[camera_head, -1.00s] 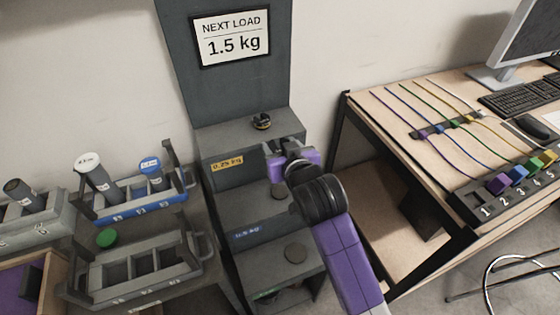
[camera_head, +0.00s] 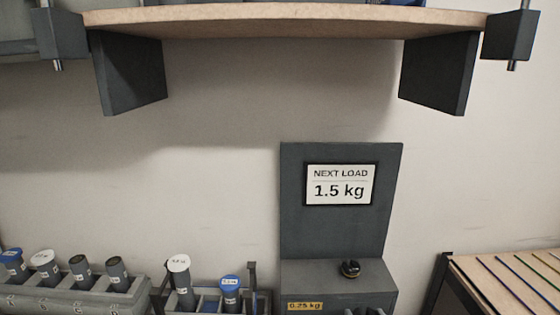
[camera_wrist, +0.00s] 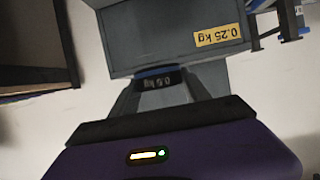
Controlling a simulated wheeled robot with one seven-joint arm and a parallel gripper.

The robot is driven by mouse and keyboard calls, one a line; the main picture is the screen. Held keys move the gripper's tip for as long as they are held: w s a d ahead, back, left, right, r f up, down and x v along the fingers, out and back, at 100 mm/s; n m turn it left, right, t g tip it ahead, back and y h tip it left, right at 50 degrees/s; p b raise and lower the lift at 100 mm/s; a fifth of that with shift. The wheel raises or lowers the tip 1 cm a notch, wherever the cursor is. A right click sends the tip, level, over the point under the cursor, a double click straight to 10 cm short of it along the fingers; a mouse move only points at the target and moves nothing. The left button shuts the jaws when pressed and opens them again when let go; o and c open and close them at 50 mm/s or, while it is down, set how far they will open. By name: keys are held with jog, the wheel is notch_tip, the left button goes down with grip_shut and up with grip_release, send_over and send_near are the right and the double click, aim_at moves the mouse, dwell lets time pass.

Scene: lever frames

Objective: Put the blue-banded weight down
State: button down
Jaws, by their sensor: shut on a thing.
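The blue-banded weight (camera_wrist: 172,79) is a short dark piece with a blue edge and a label reading 0.5 kg, upside down in the wrist view. My gripper (camera_wrist: 168,97) is shut on it. The weight is held in front of the grey stand (camera_wrist: 122,38), near the face with the yellow 0.25 kg label (camera_wrist: 217,36). I cannot tell whether it touches the stand. In the head view the stand (camera_head: 340,235) shows only its upper part. Its lower steps are out of that frame, and the held weight cannot be made out there.
A sign (camera_head: 340,185) reads NEXT LOAD 1.5 kg. Racks with several cylinders (camera_head: 115,273) stand to the left. A wooden shelf (camera_head: 285,22) overhangs above.

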jog(key=s+d+f, duration=0.1)
jog(key=s+f, duration=1.4)
jog(key=f, duration=0.2)
jog(key=shift+s+f, duration=0.15)
jog(key=shift+f, duration=0.05)
